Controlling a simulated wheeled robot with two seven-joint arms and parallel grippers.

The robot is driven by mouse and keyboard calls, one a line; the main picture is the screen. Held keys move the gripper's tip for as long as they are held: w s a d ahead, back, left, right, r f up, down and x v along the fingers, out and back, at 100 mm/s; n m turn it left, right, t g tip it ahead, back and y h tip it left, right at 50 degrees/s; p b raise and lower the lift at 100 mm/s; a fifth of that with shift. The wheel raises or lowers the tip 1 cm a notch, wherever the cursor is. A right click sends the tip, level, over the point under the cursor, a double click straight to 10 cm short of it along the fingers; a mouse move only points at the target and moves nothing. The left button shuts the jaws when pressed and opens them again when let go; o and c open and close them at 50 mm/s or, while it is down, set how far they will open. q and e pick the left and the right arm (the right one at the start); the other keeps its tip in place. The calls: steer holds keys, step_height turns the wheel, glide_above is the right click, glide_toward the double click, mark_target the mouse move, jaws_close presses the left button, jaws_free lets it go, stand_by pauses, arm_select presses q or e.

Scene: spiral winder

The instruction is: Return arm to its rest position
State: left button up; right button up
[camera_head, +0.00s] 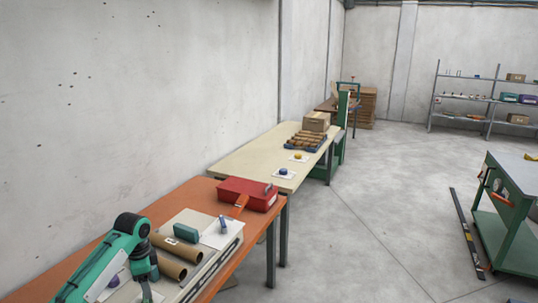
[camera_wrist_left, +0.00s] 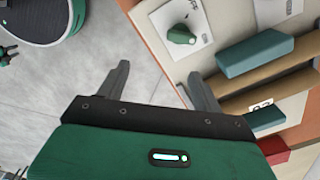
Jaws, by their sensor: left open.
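My left arm (camera_head: 105,262) is green and black and comes in from the lower left of the head view, bent down over the near end of the orange table (camera_head: 185,200). My left gripper (camera_wrist_left: 158,76) shows in the wrist view with its two dark fingers spread apart and nothing between them. Past the fingers lie the grey floor and the table edge. In the head view the gripper's fingertips cannot be made out. My right arm and gripper do not show.
A beige table (camera_head: 240,158) stands beyond.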

arm_select(q)
steer(key=s+d+f+n+t+h, duration=0.1)
steer(key=s+d+f+n, duration=0.1)
steer(key=s+d+f, duration=0.7)
steer(key=s+d+f+n, duration=0.1)
steer(key=s+d+f, duration=0.3)
steer(key=s+d, duration=0.5)
steer(key=s+a+r+n+t, duration=0.1)
steer(key=s+r+n, duration=0.25)
steer(key=s, duration=0.75)
steer(key=s+a+r+n+t, duration=0.15)
steer(key=s+n, duration=0.25)
steer(key=s, duration=0.7)
step_height(320, 180, down, 31)
steer(key=g, duration=0.2)
steer(key=s+a+f, duration=0.3)
steer(key=s+f, duration=1.6)
steer(key=shift+f+g+y, duration=0.35)
steer(key=shift+y, duration=0.05)
